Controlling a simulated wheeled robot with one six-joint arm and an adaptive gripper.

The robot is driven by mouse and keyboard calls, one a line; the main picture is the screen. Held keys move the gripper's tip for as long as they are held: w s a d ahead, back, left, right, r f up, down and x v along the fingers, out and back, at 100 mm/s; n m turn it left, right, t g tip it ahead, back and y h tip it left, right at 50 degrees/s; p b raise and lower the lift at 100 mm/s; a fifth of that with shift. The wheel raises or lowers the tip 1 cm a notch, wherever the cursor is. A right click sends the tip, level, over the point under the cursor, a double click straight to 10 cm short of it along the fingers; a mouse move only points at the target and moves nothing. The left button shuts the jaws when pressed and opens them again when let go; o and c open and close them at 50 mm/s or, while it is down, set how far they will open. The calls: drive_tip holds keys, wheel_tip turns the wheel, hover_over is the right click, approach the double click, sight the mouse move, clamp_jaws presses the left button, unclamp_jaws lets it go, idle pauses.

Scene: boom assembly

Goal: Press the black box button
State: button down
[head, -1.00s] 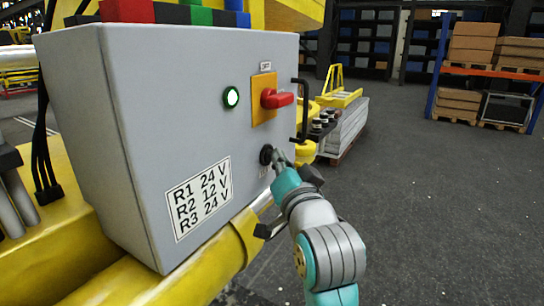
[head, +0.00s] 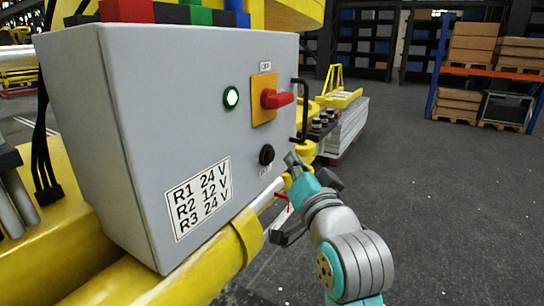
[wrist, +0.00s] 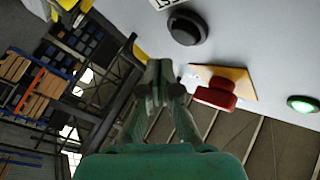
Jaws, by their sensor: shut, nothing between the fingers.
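The black button (head: 266,154) is a round black knob on the front of the grey control box (head: 180,130), below the red switch. It also shows in the wrist view (wrist: 186,28), beyond my fingertips. My gripper (head: 291,160) is just right of the button and apart from it in the head view. In the wrist view my gripper's fingers (wrist: 159,75) are together with nothing between them. A small label under the button is too small to read.
A red rotary switch (head: 276,98) on a yellow plate and a lit green lamp (head: 231,98) are on the same face. A black handle (head: 303,110) sticks out at its right edge. Yellow boom tubes (head: 200,268) run below. The floor at right is clear.

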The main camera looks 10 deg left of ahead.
drive_tip(key=shift+s+d, duration=0.35)
drive_tip(key=shift+d, duration=0.5)
drive_tip(key=shift+s+d, duration=0.3)
drive_tip(key=shift+d, duration=0.55)
drive_tip(key=s+d+f+h, duration=0.1)
drive_tip(key=s+d+f, duration=0.15)
drive_tip(key=f, duration=0.75)
drive_tip(key=s+d+f+h, duration=0.2)
drive_tip(key=d+f, duration=0.2)
drive_tip(key=f, duration=0.5)
drive_tip(key=s+d+f+h, duration=0.1)
drive_tip(key=s+d+f, duration=0.2)
drive_tip(key=s+f, duration=0.3)
drive_tip(key=s+d+f+h, duration=0.1)
drive_tip(key=s+d+f, duration=0.25)
drive_tip(key=f, duration=0.45)
drive_tip(key=s+d+f+n+g+h, duration=0.15)
drive_tip(key=s+f, duration=0.25)
drive_tip(key=s, duration=0.5)
drive_tip(key=s+d+f+m+h, duration=0.1)
drive_tip(key=s+d+f, duration=0.25)
drive_tip(key=s, duration=0.45)
drive_tip(key=s+d+n+g, duration=0.1)
drive_tip(key=s+d+n, duration=0.1)
drive_tip(key=s, duration=1.4)
drive_tip(key=shift+r+h, duration=0.3)
drive_tip(key=shift+h, duration=0.05)
